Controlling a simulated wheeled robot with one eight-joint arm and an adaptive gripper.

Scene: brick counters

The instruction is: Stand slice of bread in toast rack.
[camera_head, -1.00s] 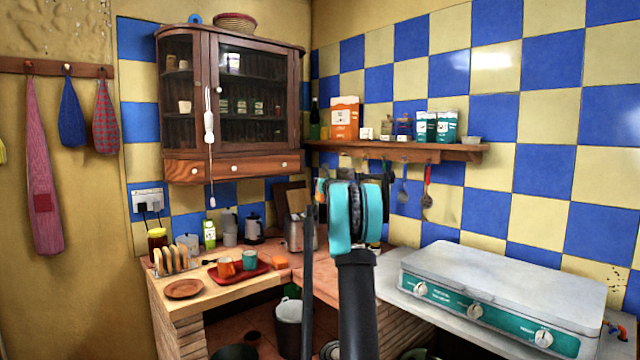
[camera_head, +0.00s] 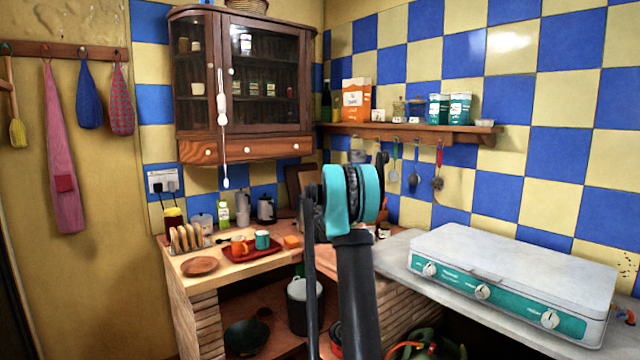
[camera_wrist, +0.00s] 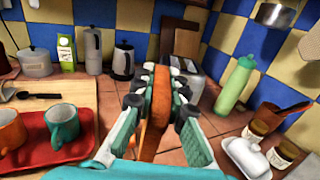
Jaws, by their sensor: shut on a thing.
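My gripper (camera_wrist: 158,98) is shut on a slice of bread (camera_wrist: 157,92) in the wrist view. The slice is upright, seen edge-on with its brown crust towards the camera, and is held above the tiled counter. The toast rack (camera_head: 187,238) stands at the left of the wooden counter in the head view, with several slices upright in it. It does not show in the wrist view. Which slots are free is too small to tell. In the head view my arm hides the gripper and the held slice.
A red tray (camera_wrist: 75,140) with an orange mug (camera_wrist: 12,130) and a teal mug (camera_wrist: 62,123) lies left of my gripper. A toaster (camera_wrist: 190,84) stands just beyond it. A brown plate (camera_head: 200,266) lies before the rack.

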